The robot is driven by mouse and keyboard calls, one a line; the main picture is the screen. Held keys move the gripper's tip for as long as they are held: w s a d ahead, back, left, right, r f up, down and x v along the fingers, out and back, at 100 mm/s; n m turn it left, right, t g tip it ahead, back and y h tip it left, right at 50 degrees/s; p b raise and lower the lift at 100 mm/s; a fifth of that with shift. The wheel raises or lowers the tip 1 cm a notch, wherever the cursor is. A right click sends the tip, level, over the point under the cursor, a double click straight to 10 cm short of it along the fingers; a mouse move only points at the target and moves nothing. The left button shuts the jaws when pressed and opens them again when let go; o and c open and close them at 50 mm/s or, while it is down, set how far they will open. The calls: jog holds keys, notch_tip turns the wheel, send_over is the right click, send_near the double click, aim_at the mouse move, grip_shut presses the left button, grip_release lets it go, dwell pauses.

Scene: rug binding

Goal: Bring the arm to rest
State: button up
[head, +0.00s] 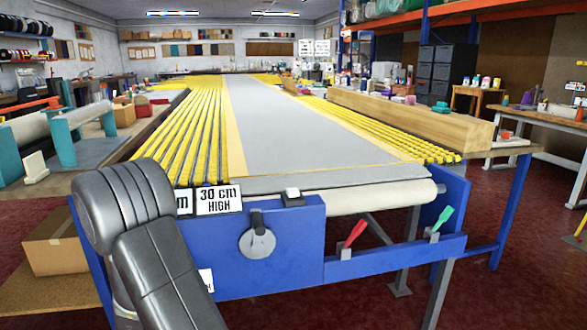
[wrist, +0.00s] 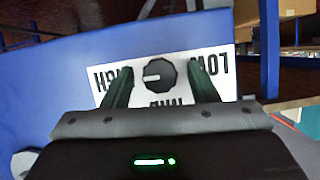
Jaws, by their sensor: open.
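My gripper (wrist: 156,74) is open in the wrist view, with its two dark green fingers apart and nothing gripped. A dark round knob (wrist: 159,76) with a pale mark shows between the fingertips. It sits on a white plate (wrist: 120,57) with upside-down lettering, including LOW and HIGH, on a blue panel (wrist: 50,75). How far the fingertips are from the knob I cannot tell. In the head view my grey arm is bent at the lower left, and my gripper is out of sight there.
The long table with a grey belt (head: 290,130) and yellow-black strips (head: 195,120) lies ahead. Its blue front frame (head: 300,235) carries a red lever (head: 354,232), a green lever (head: 441,219) and a round grey disc (head: 257,243). A cardboard box (head: 55,243) is at left.

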jog(key=shift+s+a+f+n+t+h+p, duration=0.1)
jog(key=shift+n+t+h+p, duration=0.25)
jog(key=shift+n+h+p, duration=0.75)
jog(key=shift+w+a+n+t+h+p, duration=0.1)
jog(key=shift+n+t+h+p, duration=0.4)
jog(key=shift+n+p, duration=1)
jog(key=shift+s+a+f+n+t+h+p, duration=0.1)
jog(key=shift+n+t+h+p, duration=0.15)
jog(key=shift+n+h+p, duration=0.85)
jog(key=shift+r+n, duration=0.1)
jog(key=shift+n, duration=0.2)
